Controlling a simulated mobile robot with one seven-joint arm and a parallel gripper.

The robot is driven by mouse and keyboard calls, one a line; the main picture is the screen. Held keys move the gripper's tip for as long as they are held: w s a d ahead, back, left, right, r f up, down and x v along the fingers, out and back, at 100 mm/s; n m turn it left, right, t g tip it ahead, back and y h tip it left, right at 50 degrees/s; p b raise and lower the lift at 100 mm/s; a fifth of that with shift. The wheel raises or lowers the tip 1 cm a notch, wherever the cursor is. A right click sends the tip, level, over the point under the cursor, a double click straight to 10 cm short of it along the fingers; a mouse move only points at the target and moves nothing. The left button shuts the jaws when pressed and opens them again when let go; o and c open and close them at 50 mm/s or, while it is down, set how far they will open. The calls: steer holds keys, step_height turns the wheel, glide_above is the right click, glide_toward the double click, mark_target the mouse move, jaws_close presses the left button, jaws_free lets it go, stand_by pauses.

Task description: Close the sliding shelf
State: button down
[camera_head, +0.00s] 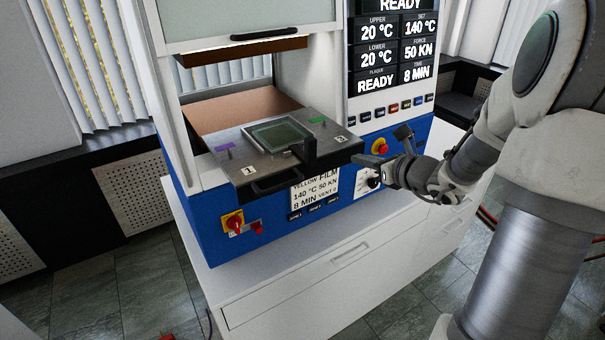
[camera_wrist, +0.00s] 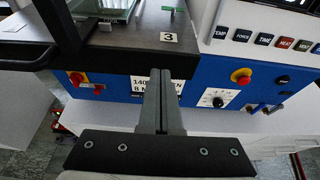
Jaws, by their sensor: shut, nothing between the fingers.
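The sliding shelf (camera_head: 225,162) is a grey metal plate that sticks out from the front of the press opening. It carries a square frame with a greenish glass pane (camera_head: 279,135) and a dark upright block. A black handle (camera_head: 275,183) hangs at its front edge. My gripper (camera_head: 356,160) is shut and empty, beside the shelf's right front corner near the label 3. In the wrist view my shut fingertips (camera_wrist: 161,72) appear just below the shelf's front edge (camera_wrist: 125,40). I cannot tell whether they touch it.
The blue press front (camera_head: 225,225) has a red-yellow switch (camera_head: 233,222), a red-yellow stop button (camera_head: 379,146) and a dial (camera_head: 373,181). A raised guard (camera_head: 240,20) with a black handle is above the opening. White drawers (camera_head: 320,275) stand below.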

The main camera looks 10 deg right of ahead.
mark_target(348, 149)
steer(key=shift+w+a+b, duration=0.2)
steer(key=shift+w+a, duration=0.1)
steer(key=shift+w, duration=0.55)
steer(key=shift+w+a+b, duration=0.25)
steer(key=shift+w+a, duration=0.1)
steer(key=shift+w, duration=0.55)
steer(key=shift+w+a+b, duration=0.2)
steer(key=shift+w+a, duration=0.1)
steer(key=shift+w, duration=0.65)
steer(key=shift+w+a+b, duration=0.15)
steer(key=shift+w+a, duration=0.2)
steer(key=shift+w, duration=0.5)
steer(key=shift+w+a+b, duration=0.1)
steer(key=shift+w+a, duration=0.2)
steer(key=shift+w, duration=0.5)
steer(key=shift+w+a+b, duration=0.15)
steer(key=shift+w+a, duration=0.2)
steer(key=shift+w, duration=0.5)
steer(key=shift+w+a, duration=0.3)
steer(key=shift+w, duration=0.55)
steer(key=shift+w+a, duration=0.3)
steer(key=shift+w, duration=0.55)
steer(key=shift+w+a, duration=0.3)
steer(key=shift+w, duration=0.55)
